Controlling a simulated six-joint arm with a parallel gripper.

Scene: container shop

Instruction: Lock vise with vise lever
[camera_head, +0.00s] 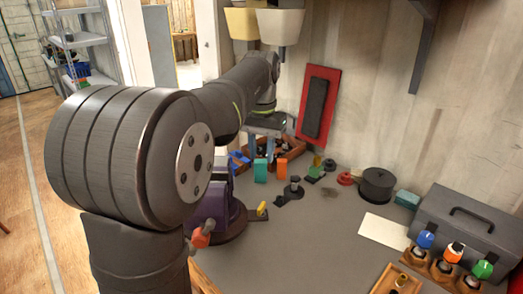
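The purple vise (228,206) stands at the near edge of the grey workbench, partly hidden behind my arm. An orange-red handle (203,233), which looks like the vise lever, sticks out at its near side, close beside my arm. Whether the jaws are closed is hidden. My gripper (265,148) is at the far end of my arm, beyond the vise and well apart from the lever. It points down, and its two fingers look spread with nothing clearly between them.
Behind the gripper is a wooden bin (289,155). Teal (261,170) and orange (281,168) blocks stand below it. A black pot (377,185), a grey toolbox (466,226) and colored-knob tools (455,251) are to the right. The middle of the bench is mostly clear.

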